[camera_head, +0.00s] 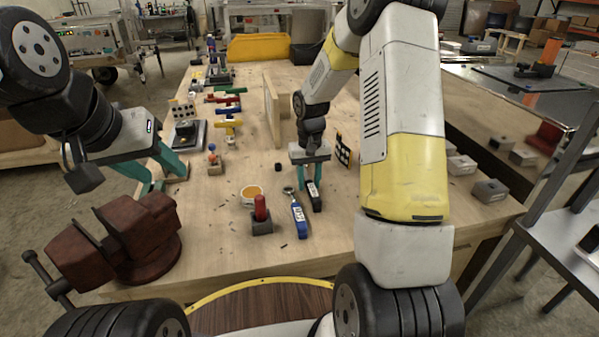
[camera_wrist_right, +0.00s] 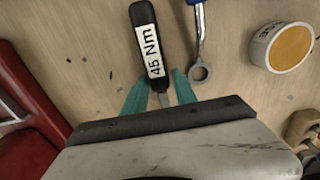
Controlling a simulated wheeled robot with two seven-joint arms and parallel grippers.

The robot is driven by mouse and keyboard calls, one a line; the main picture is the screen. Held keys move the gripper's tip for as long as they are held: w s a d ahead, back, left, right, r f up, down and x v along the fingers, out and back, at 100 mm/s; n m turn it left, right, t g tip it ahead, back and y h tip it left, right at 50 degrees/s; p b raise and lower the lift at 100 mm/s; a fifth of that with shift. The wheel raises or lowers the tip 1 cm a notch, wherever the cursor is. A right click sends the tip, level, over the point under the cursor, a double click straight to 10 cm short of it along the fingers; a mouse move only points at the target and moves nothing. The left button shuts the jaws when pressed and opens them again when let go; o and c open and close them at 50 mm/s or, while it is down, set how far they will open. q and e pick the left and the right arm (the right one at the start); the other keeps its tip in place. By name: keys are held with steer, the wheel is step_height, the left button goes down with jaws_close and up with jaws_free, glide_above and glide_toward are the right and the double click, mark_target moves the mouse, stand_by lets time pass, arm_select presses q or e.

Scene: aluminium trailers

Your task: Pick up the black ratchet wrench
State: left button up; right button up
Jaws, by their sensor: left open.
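The black ratchet wrench (camera_head: 314,196) lies on the wooden table, its handle pointing toward me. In the right wrist view its black handle (camera_wrist_right: 144,25) carries a white "45 Nm" label. My right gripper (camera_head: 310,183) points down over the wrench; its teal fingers (camera_wrist_right: 163,76) stand on either side of the wrench near the handle's lower end. I cannot tell whether they press on it. The wrench's far end is hidden by the gripper. My left gripper (camera_head: 166,178) is open and empty over the table's left side.
A blue-handled wrench (camera_head: 299,220) lies close left of the black one. Left of it are a round tub (camera_head: 250,195) and a red-topped block (camera_head: 261,213). A red vise (camera_head: 125,238) stands at the front left. Coloured clamps (camera_head: 227,108) lie farther back. The table's front right is clear.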

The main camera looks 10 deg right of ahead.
jaws_close()
steer(key=shift+r, duration=0.1)
stand_by(1.0)
